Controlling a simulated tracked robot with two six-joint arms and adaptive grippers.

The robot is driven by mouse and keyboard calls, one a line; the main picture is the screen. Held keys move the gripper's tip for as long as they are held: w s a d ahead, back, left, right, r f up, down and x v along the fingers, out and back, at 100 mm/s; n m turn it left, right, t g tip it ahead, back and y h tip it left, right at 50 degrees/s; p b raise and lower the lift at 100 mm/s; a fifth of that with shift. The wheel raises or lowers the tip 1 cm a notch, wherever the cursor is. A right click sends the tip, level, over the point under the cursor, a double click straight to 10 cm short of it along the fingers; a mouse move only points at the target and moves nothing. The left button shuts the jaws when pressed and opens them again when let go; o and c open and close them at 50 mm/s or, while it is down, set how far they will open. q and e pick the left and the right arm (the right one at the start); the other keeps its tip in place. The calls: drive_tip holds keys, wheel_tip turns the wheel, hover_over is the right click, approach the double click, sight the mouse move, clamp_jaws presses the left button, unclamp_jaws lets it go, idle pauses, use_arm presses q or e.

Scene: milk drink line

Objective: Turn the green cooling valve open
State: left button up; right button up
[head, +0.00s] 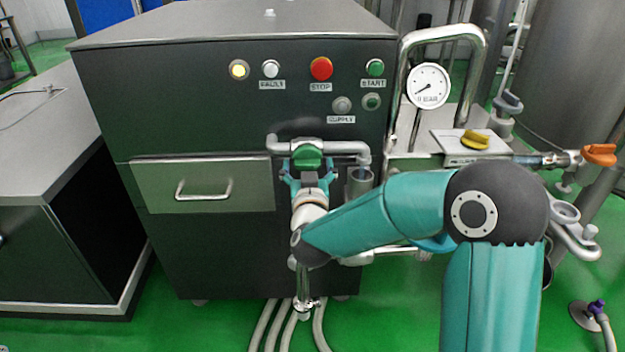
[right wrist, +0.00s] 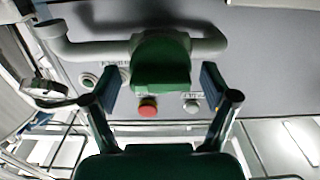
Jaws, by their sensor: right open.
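The green cooling valve (head: 307,157) sits on a grey pipe on the front of the dark cabinet, below the buttons. In the right wrist view its green handle (right wrist: 162,62) lies ahead, between and a little beyond the fingertips. My right gripper (head: 308,181) is open just in front of the valve, with one finger on each side. In the right wrist view the fingers (right wrist: 158,88) stand apart with a gap to the handle on both sides, so I see no grip on it. My left gripper is not in view.
The grey pipe (head: 345,147) runs across at the valve and bends down on the right. A drawer with a handle (head: 204,190) is to the left. A red stop button (head: 321,68) and a pressure gauge (head: 429,86) are above. An orange valve handle (head: 599,154) is far right.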

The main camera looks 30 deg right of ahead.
drive_tip(key=v, duration=1.1)
drive_tip(key=shift+s+a, duration=0.2)
drive_tip(key=shift+s, duration=0.05)
drive_tip(key=shift+f, duration=0.1)
